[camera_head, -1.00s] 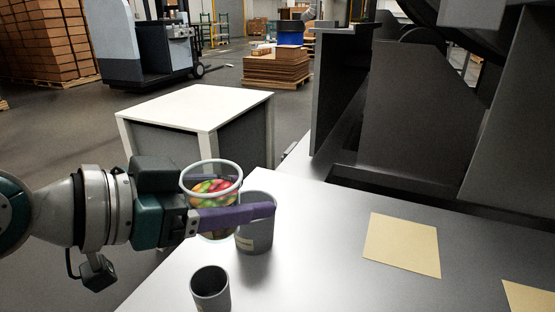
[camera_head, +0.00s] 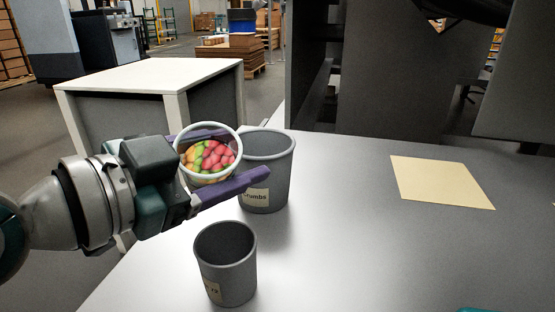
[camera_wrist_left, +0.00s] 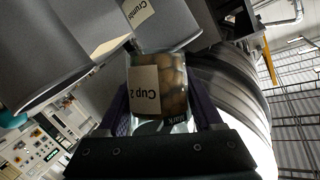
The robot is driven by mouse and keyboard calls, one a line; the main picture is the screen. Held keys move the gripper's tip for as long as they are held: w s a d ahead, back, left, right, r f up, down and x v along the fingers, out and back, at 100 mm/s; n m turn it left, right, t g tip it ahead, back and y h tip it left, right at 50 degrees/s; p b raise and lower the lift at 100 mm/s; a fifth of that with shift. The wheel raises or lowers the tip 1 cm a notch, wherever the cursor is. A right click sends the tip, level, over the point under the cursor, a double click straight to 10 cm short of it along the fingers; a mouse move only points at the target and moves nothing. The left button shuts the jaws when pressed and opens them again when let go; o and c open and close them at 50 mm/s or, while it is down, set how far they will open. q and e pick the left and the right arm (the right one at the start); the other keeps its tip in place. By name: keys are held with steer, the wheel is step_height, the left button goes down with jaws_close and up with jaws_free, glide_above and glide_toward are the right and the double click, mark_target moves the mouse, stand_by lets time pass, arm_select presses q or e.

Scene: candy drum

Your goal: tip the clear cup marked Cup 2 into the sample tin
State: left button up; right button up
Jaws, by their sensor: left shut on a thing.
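My left gripper (camera_head: 247,152) is shut on a clear cup (camera_head: 211,181) with a white rim, full of red, green and orange candies. The wrist view shows its label, Cup 2 (camera_wrist_left: 145,91), between the purple fingers. The cup's mouth faces up toward the head camera, and the candies are inside. Behind the cup and fingers stands a larger grey tin (camera_head: 281,160) labelled Crumbs; it also shows in the wrist view (camera_wrist_left: 92,28). A smaller grey tin (camera_head: 228,279) stands upright at the front, apart from the gripper. Its label is partly turned away and unreadable.
The grey table (camera_head: 340,240) is clear to the right of the tins. A flat tan sheet (camera_head: 441,182) lies on it at the right. Dark machine panels (camera_head: 410,70) rise behind the table. A white-topped stand (camera_head: 150,75) is at the back left.

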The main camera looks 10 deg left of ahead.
arm_select(q)
steer(key=m+t+b, duration=0.1)
steer(key=m+b, duration=0.1)
steer(key=b, duration=0.1)
steer(key=f+m+t+b, duration=0.1)
steer(key=m+b, duration=0.1)
steer(key=b, duration=0.2)
steer(key=shift+w+a+t+h, duration=0.1)
steer(key=shift+t+h, duration=0.2)
steer(key=m+b, duration=0.1)
steer(key=r+m+t+h+b, duration=0.1)
steer(key=m+b, duration=0.2)
steer(key=shift+s+d+r+m+h+b, duration=0.2)
steer(key=shift+s+m+h+b, duration=0.1)
steer(key=shift+h+b, duration=0.1)
steer(key=shift+s+r+m+h+b, duration=0.1)
steer(key=shift+r+m+h+b, duration=0.15)
steer(key=shift+m+h, duration=0.25)
steer(key=shift+d+r+t, duration=0.1)
steer(key=shift+t, duration=0.2)
steer(key=shift+s+r+m+h+b, duration=0.15)
steer(key=shift+m+h+b, duration=0.3)
steer(key=shift+m, duration=0.45)
steer(key=shift+r, duration=0.1)
